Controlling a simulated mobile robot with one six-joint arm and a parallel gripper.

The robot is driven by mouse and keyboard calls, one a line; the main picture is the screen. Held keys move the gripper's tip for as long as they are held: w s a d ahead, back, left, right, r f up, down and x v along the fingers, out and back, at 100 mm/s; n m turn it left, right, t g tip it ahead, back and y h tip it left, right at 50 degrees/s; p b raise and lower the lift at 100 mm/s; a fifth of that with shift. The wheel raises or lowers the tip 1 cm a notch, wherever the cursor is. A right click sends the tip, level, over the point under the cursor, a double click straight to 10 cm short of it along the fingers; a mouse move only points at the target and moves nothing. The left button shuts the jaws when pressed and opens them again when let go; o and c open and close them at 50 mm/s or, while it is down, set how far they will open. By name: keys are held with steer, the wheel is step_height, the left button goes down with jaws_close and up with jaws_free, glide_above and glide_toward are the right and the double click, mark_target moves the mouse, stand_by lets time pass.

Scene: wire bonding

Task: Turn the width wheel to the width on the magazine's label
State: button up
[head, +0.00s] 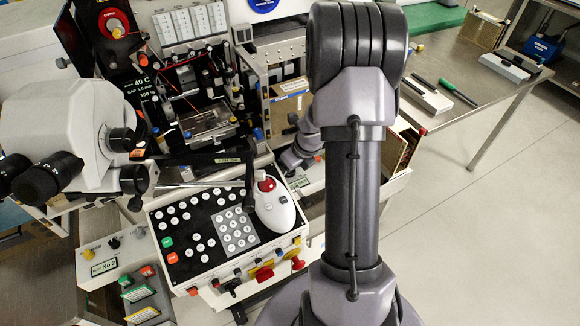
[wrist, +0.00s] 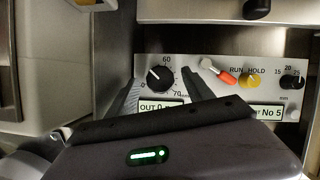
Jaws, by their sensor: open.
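A black dial (wrist: 160,77) with a white pointer line sits on the pale panel in the wrist view. Its printed scale shows 0, 60 and 70 mm; the pointer aims to the upper left. My gripper (wrist: 158,84) is open, with one finger on each side of this dial; I cannot tell whether they touch it. A smaller black knob (wrist: 292,81), marked 15, 20 and 25 mm, is at the far right. I cannot tell from the markings which is the width wheel. No magazine label can be read.
A dark knob (wrist: 256,9) hangs above. In the head view, a keypad console (head: 225,232) and microscope (head: 75,135) stand left of my arm.

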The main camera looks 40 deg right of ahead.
steer(key=p+v, duration=0.8)
steer(key=v, duration=0.8)
steer(key=shift+s+r+p, duration=0.25)
steer(key=shift+r+p, duration=0.1)
steer(key=shift+p, duration=0.05)
